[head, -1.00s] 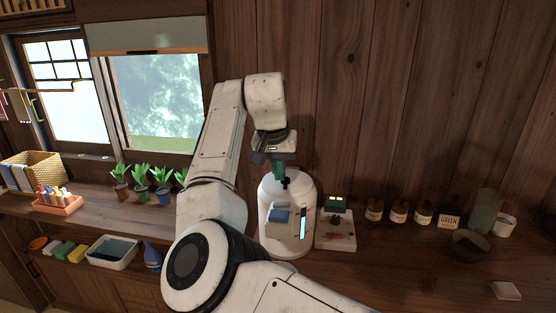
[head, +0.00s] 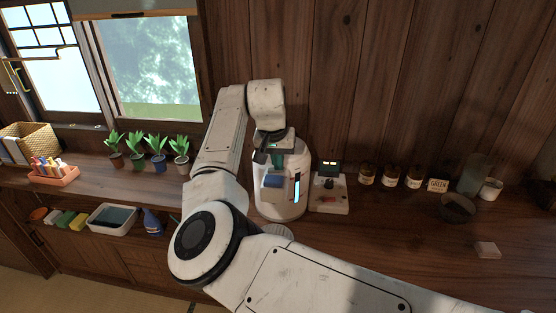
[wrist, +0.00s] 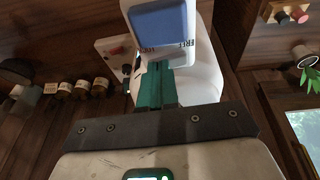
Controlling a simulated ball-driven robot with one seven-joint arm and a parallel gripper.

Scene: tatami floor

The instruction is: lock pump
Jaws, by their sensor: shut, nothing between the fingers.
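The pump (head: 279,208) is a rounded white cylinder on the counter, with a lit blue strip on its front right. A blue switch block (head: 272,181) is on its front. In the wrist view the blue block (wrist: 160,22) sits on a white plate. The plate carries the dark word FREE on the right and a small red marking on the left, too blurred to read. My gripper (head: 277,158) has teal fingers and is at the pump's upper front, just above the blue block. In the wrist view its fingers (wrist: 161,72) are together, tips near the plate's edge. Contact is unclear.
A small device with a red lever (head: 328,198) stands close right of the pump. Several brown bottles (head: 391,176), a GREEN card (head: 438,185) and a dark bowl (head: 458,208) are farther right. Potted plants (head: 158,155) line the left. The counter's right front is mostly clear.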

